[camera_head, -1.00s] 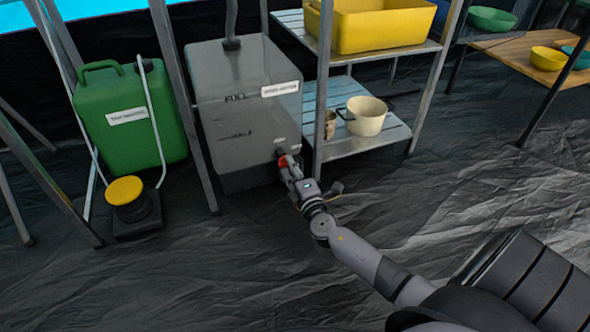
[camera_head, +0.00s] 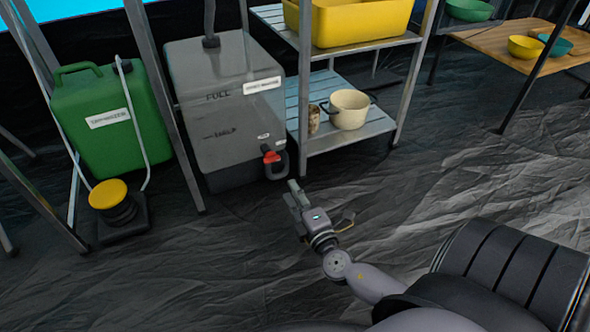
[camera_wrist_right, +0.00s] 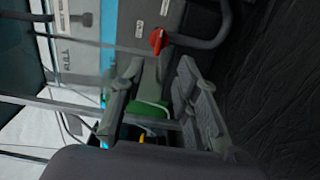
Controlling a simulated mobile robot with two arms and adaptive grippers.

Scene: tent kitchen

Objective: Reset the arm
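My right gripper (camera_head: 294,193) is held above the dark floor sheet, in front of the grey water tank (camera_head: 215,125). Its fingers are apart and empty in the right wrist view (camera_wrist_right: 160,72). It is clear of the tank's red tap (camera_head: 270,157), which has a dark loop-shaped handle or spout beside it. The red tap also shows just beyond the fingertips in the right wrist view (camera_wrist_right: 157,40). My right arm comes in from the lower right. My left gripper is not in view.
A metal shelf (camera_head: 345,138) right of the tank holds a cream pot (camera_head: 349,108), a small can (camera_head: 313,118) and a yellow tub (camera_head: 357,22). A green jerrycan (camera_head: 110,125) and a yellow-topped pedal (camera_head: 108,194) stand left. The floor sheet (camera_head: 420,190) is clear at right.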

